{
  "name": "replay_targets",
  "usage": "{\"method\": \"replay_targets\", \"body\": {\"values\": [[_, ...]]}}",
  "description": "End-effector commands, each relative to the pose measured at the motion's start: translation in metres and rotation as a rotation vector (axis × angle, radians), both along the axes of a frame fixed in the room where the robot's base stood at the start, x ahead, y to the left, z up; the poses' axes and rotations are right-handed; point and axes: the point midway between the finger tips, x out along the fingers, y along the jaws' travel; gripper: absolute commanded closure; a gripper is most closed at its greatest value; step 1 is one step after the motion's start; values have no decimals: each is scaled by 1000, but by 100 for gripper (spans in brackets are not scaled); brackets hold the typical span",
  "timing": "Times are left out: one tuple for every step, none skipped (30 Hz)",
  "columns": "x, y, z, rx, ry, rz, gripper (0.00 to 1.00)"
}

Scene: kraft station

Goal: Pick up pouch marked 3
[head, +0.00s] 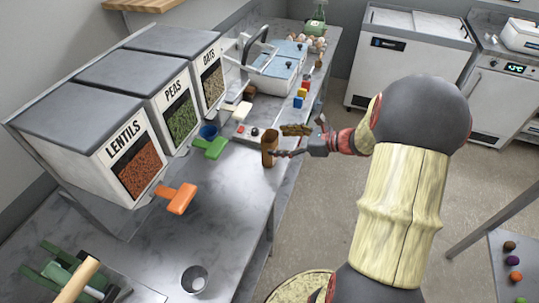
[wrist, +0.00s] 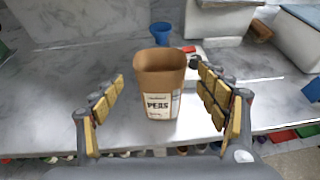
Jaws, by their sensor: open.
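A brown kraft pouch (head: 269,148) stands upright on the metal counter. In the wrist view the pouch (wrist: 159,85) is at the middle, with its top open and a white label that reads PEAS. I cannot make out a number 3 on it. My gripper (head: 288,142) is just to the right of the pouch in the head view. In the wrist view its gold-padded fingers (wrist: 160,92) are spread wide, one on each side of the pouch, with gaps showing. Nothing is held. The inside of the pouch is hidden.
Dispensers marked LENTILS (head: 138,165), PEAS (head: 180,115) and OATS (head: 211,80) stand along the left. A metal cup (head: 194,279) stands in front. Bare counter lies before the pouch.

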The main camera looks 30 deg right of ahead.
Motion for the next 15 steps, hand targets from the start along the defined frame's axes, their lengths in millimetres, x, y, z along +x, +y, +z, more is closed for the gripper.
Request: {"method": "replay_targets", "body": {"values": [[3, 2, -4, 0, 0, 1, 26], [4, 3, -6, 0, 0, 1, 26], [7, 5, -9, 1, 0, 2, 26], [10, 7, -12, 0, 0, 3, 26], [13, 9, -16, 1, 0, 4, 26], [17, 12, -20, 1, 0, 4, 26], [20, 13, -23, 1, 1, 3, 26], [24, 16, -24, 0, 0, 3, 26], [28, 19, -26, 0, 0, 4, 26], [31, 20, -26, -1, 0, 4, 26], [33, 21, -27, 0, 0, 2, 26], [35, 22, -27, 0, 0, 1, 26], [35, 23, -27, 0, 0, 1, 26], [36, 23, -27, 0, 0, 0, 26], [35, 22, -27, 0, 0, 0, 26]]}}
